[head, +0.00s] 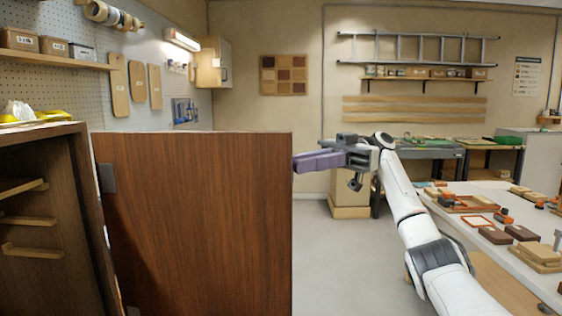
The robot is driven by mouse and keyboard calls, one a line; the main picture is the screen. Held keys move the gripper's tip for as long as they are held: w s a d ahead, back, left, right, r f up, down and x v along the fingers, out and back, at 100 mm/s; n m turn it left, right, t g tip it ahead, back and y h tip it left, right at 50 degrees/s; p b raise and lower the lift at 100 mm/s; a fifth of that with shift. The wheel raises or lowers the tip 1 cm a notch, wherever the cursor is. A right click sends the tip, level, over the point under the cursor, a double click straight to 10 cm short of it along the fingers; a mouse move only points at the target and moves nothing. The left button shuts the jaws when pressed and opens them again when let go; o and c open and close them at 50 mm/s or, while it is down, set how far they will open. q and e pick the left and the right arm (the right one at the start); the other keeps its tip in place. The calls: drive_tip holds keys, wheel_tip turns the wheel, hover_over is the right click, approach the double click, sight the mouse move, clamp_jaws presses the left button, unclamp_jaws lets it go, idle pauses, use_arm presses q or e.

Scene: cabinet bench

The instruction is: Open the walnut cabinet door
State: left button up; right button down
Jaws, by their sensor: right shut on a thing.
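The walnut cabinet door (195,225) stands swung wide open, its inner face toward me, with a dark hinge at its left edge. The cabinet (70,165) at the far left shows its open interior with several light wooden shelf rails. My right gripper (302,162) is at the door's right edge, below its top corner. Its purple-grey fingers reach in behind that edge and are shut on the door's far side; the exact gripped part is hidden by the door. My left gripper is not in view.
A white workbench (470,220) with wooden blocks and small frames stands on the right, close to my right arm. Grey floor (335,260) lies clear between door and bench. A yellow item (52,114) lies on the cabinet top. Benches and a ladder are at the back wall.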

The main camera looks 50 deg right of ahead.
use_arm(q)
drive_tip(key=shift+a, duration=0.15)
use_arm(e)
drive_tip(key=shift+w+f, duration=0.2)
drive_tip(key=shift+w, duration=0.5)
drive_tip(key=c, duration=2.1)
unclamp_jaws()
drive_tip(key=shift+o, duration=0.5)
drive_tip(key=shift+w+a, duration=0.3)
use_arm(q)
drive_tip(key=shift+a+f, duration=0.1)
use_arm(e)
drive_tip(key=shift+s+d, duration=0.1)
